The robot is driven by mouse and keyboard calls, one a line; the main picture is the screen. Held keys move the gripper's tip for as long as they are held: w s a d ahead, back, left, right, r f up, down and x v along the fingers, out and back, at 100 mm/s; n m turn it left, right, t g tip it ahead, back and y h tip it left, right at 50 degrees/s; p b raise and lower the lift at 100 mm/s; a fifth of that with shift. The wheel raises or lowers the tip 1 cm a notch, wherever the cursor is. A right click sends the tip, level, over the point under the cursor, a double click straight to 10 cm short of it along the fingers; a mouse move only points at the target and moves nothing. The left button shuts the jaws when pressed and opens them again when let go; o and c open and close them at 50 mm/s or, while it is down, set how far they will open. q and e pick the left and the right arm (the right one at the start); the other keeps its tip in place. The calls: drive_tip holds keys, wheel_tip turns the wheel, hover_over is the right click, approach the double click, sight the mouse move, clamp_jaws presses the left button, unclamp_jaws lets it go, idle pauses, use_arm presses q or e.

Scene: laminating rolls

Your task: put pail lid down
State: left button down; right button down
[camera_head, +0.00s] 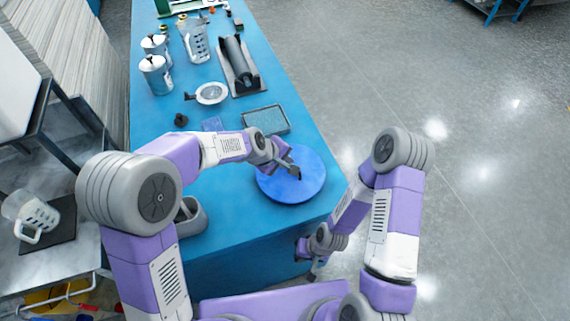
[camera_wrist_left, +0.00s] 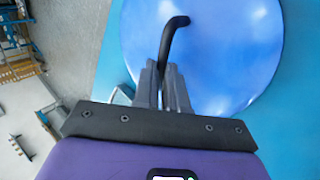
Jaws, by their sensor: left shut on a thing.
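The pail lid (camera_head: 305,186) is a round blue disc near the front right corner of the blue table. It fills the upper part of the left wrist view (camera_wrist_left: 235,45), where a bent black handle (camera_wrist_left: 170,38) stands up from it. My left gripper (camera_head: 293,170) is over the lid, its fingers (camera_wrist_left: 165,85) shut on the black handle. The lid looks about flat; I cannot tell whether it touches the table. My right gripper (camera_head: 313,270) hangs low beside the table's front end, small and partly hidden by its arm, apart from the lid.
On the blue table (camera_head: 215,265) stand a grey tray (camera_head: 265,120), a white round dial-like thing (camera_head: 211,93), a black roller device (camera_head: 238,65), metal canisters (camera_head: 156,75) and a clear jug (camera_head: 194,40). A grey holder (camera_head: 190,217) is left of the lid. Open floor lies right.

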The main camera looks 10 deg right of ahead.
use_arm(q)
drive_tip(key=shift+f, duration=0.55)
drive_tip(key=shift+f, duration=0.15)
drive_tip(key=c, duration=1.2)
unclamp_jaws()
drive_tip(key=shift+r, duration=0.35)
drive_tip(key=p+v, duration=0.3)
drive_tip(key=v, duration=0.8)
drive_tip(key=shift+s+a+r, duration=0.1)
drive_tip(key=shift+a+r, duration=0.1)
drive_tip(key=shift+r, duration=0.05)
